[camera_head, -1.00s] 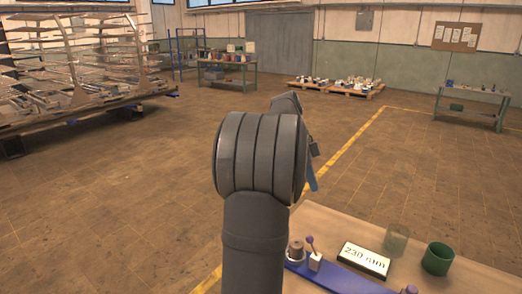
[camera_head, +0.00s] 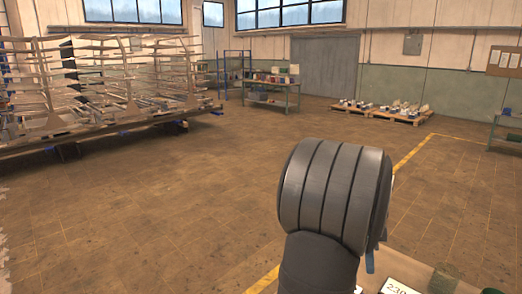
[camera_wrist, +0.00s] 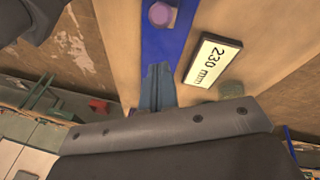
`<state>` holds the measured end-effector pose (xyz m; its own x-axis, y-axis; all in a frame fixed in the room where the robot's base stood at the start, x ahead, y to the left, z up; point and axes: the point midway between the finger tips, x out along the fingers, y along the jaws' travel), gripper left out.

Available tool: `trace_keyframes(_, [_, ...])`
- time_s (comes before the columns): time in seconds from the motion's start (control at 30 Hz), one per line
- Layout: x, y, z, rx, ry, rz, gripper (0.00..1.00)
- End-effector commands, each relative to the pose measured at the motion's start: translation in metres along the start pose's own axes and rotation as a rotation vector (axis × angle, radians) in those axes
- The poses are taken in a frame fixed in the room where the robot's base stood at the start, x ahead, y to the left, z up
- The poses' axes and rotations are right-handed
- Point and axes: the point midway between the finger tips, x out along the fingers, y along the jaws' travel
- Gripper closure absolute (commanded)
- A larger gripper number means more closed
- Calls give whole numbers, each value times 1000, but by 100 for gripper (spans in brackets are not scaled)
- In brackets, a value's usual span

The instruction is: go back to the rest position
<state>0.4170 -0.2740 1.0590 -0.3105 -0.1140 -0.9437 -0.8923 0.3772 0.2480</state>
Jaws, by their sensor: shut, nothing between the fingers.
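My gripper (camera_wrist: 158,85) shows in the wrist view as two narrow blue fingers close together with nothing between them. It points toward the bench top (camera_wrist: 270,65) and a blue strip lying on it (camera_wrist: 165,40). A round purple knob (camera_wrist: 161,14) stands on the strip, ahead of the fingertips. In the head view my arm hides the gripper almost entirely.
A sign reading "230 mm" (camera_wrist: 212,60) lies right of the strip. In the head view, a greenish glass (camera_head: 443,278) is at the bench's edge. A metal rack (camera_head: 110,85), a workbench (camera_head: 272,90) and pallets (camera_head: 380,113) stand far off. Open floor lies between.

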Motion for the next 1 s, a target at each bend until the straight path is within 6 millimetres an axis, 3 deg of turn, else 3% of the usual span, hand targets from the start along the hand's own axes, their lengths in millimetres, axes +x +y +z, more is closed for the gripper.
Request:
trace_keyframes(0.5, [23, 7, -21, -17, -295, -174, 100])
trace_keyframes(1.0, [26, 7, -23, -24, -336, -195, 100])
